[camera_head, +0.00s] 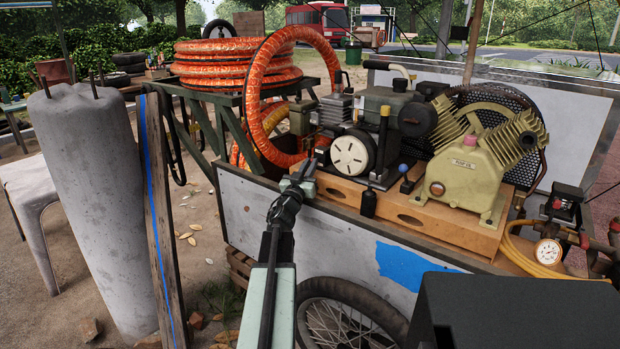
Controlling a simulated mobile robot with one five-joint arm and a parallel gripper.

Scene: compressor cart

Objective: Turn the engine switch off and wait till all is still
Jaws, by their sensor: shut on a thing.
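The engine (352,153), with a round cream cover, sits on the wooden base in the cart. The tan compressor (465,178) stands to its right, in front of a large dark mesh guard. My arm reaches up from the bottom, and my gripper (306,172) is at the left end of the engine, over the cart's near edge. Its jaws are shut on a small dark part there. The part is too small and too covered by the jaws to tell whether it is the engine switch. No switch marking is readable.
The cart's grey side wall (340,236) runs below the engine. An orange hose (240,62) is coiled on a green rack and loops down beside my gripper. A pressure gauge (547,252) and yellow hose are at the right. A concrete pillar (95,200) stands at the left.

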